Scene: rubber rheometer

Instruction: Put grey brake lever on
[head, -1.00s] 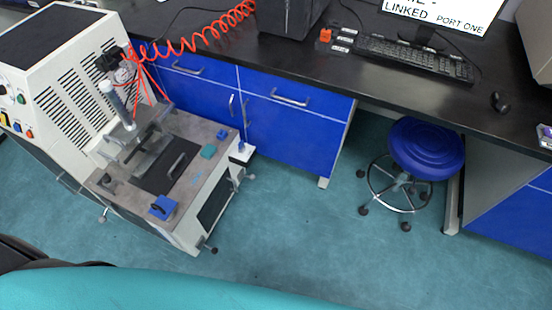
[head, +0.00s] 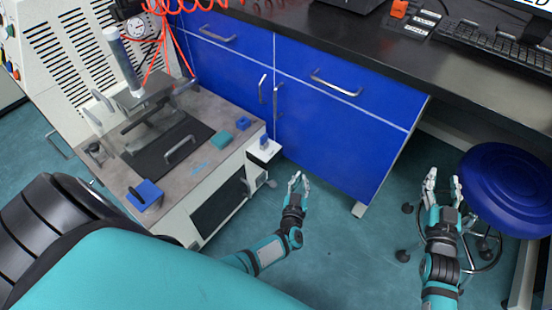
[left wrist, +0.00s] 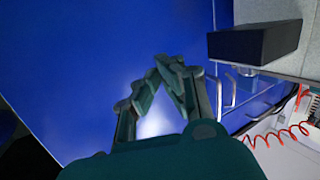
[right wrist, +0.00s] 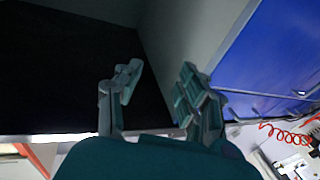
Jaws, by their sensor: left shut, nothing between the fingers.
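The rheometer machine (head: 215,178) stands at the left in the head view, on castors. My right gripper (head: 442,180) is open and empty, in front of the stool. Its spread fingers show in the right wrist view (right wrist: 158,85).
A blue cabinet (head: 330,130) under the black bench (head: 330,45) stands behind my left gripper. A blue stool (head: 505,190) is beside my right gripper. Red coiled tubing (head: 205,5) hangs above the machine. The teal floor (head: 345,250) between my arms is clear.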

